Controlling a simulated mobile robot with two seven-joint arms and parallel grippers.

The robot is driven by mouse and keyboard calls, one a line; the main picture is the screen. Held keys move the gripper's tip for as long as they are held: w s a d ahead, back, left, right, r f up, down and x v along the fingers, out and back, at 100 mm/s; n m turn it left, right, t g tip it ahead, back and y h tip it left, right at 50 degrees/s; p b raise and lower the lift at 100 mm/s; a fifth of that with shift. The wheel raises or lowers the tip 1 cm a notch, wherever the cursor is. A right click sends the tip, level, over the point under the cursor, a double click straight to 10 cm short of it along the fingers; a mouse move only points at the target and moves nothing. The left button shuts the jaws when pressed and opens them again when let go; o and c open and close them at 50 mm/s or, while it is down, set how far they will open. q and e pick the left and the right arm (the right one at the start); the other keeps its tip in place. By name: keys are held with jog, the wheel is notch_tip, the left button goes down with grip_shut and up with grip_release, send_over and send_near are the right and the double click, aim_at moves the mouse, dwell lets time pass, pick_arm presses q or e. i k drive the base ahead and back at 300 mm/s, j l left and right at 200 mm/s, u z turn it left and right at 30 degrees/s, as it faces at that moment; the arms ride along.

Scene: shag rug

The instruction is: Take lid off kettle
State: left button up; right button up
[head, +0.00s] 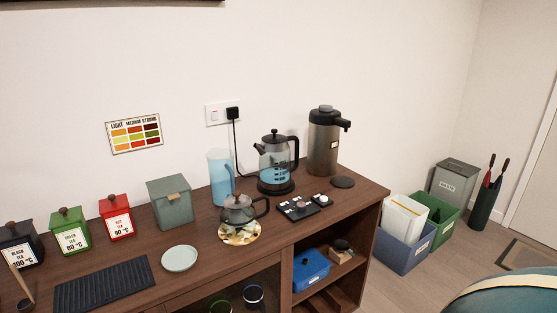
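The kettle (274,163) is clear glass with a black handle on its right side and a spout on its left. It stands upright on a black base (276,188) toward the back of the wooden counter. Its black lid (274,138), with a small knob, sits on top. A cord runs from the base area up to a wall plug. Neither of my grippers is in view.
A small glass teapot (239,210) on a patterned trivet (240,238) stands in front of the kettle. A blue-tinted pitcher (219,178) is left, a tall dark dispenser (323,145) right. A pale plate (180,258) is front-left.

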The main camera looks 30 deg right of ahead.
aim_at(274, 138)
jog(key=l+u, duration=0.15)
jog(key=u, duration=0.2)
jog(key=l+u, duration=0.15)
jog(key=u, duration=0.2)
jog(key=l+u, duration=0.15)
jog(key=u, duration=0.15)
jog(key=k+l+u, duration=0.2)
jog(key=l, duration=0.15)
jog(key=l+u, duration=0.15)
jog(key=l, duration=0.2)
jog(key=k+l+u, duration=0.2)
jog(key=k+l, duration=0.1)
jog(key=l, duration=0.25)
jog(key=k+l+u, duration=0.1)
jog(key=l, duration=0.3)
jog(key=k+l, duration=0.15)
jog(key=l, duration=0.2)
jog(key=u, duration=0.05)
